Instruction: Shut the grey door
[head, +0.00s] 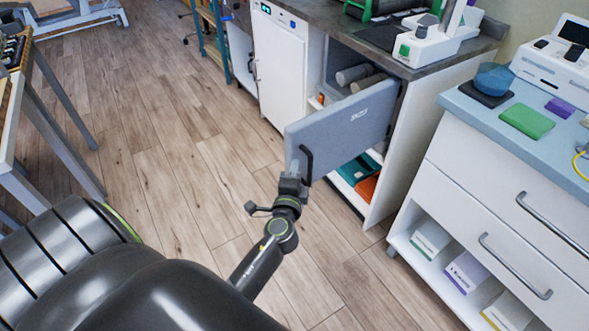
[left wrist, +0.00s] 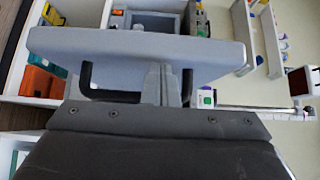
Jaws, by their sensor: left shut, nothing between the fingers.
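The grey door (head: 345,118) stands ajar from the counter unit, its front towards me and the cabinet interior showing behind it. Its black bar handle (head: 307,162) is near the door's left edge. My left gripper (head: 294,170) is shut and empty, its fingertips at the door's front beside the handle. In the left wrist view the shut fingers (left wrist: 160,84) point at the grey door (left wrist: 140,50) and cover part of the black handle (left wrist: 104,94). I cannot tell whether they touch the door or handle. My right gripper is not in view.
Rolled items (head: 355,75) lie inside the cabinet behind the door, with teal and orange boxes (head: 367,188) below. A white drawer unit (head: 480,185) stands to the right. A white cabinet front (head: 278,68) is to the left. The wooden floor (head: 175,130) is clear left of the door.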

